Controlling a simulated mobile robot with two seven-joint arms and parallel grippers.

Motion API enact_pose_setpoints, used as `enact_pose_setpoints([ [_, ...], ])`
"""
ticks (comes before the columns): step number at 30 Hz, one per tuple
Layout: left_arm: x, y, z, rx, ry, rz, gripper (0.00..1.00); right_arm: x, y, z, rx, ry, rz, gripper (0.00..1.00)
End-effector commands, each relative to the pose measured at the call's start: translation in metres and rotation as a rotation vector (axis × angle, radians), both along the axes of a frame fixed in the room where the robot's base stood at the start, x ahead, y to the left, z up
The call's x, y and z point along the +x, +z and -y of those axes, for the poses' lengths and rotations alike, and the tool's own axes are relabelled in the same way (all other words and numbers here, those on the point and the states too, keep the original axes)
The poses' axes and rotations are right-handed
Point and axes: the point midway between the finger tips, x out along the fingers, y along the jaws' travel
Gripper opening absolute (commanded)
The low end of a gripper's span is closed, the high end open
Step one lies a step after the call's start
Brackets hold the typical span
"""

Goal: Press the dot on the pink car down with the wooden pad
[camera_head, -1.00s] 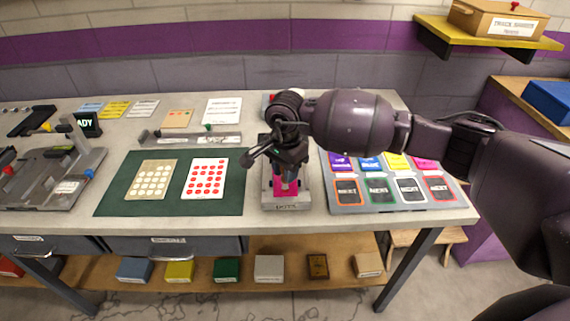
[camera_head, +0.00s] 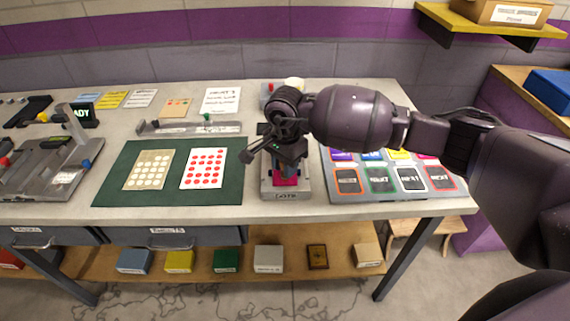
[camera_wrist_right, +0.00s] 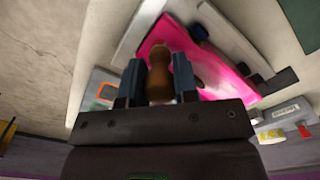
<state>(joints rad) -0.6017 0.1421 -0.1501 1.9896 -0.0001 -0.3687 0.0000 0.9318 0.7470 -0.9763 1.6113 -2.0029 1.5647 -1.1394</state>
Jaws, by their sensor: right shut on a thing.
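The pink car (camera_head: 292,181) sits in the grey cradle (camera_head: 286,194) marked "DOTS", mostly covered by my right gripper in the head view. My right gripper (camera_head: 286,171) is right over the car, pointing down. In the right wrist view, its two blue-grey fingers (camera_wrist_right: 160,80) are shut on the brown, rounded wooden pad (camera_wrist_right: 159,72), and the pink car (camera_wrist_right: 228,68) lies behind the pad. The dot on the car is hidden, and I cannot tell whether the pad touches it. My left gripper is not in view.
A green mat (camera_head: 108,185) left of the cradle bears a beige dot sheet (camera_head: 150,170) and a white sheet of red dots (camera_head: 204,168). A grey card board (camera_head: 388,191) is close on the right. A grey rail holder (camera_head: 190,128) lies behind the mat.

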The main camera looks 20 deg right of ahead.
Motion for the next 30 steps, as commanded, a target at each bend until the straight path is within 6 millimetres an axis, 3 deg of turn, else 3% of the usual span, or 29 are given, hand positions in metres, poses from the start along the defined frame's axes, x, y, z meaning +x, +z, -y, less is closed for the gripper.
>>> enact_pose_setpoints([
  [30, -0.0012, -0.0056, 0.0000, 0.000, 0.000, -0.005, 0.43, 0.0000, -0.0076, 0.0001, -0.001, 0.000, 0.000, 0.04],
])
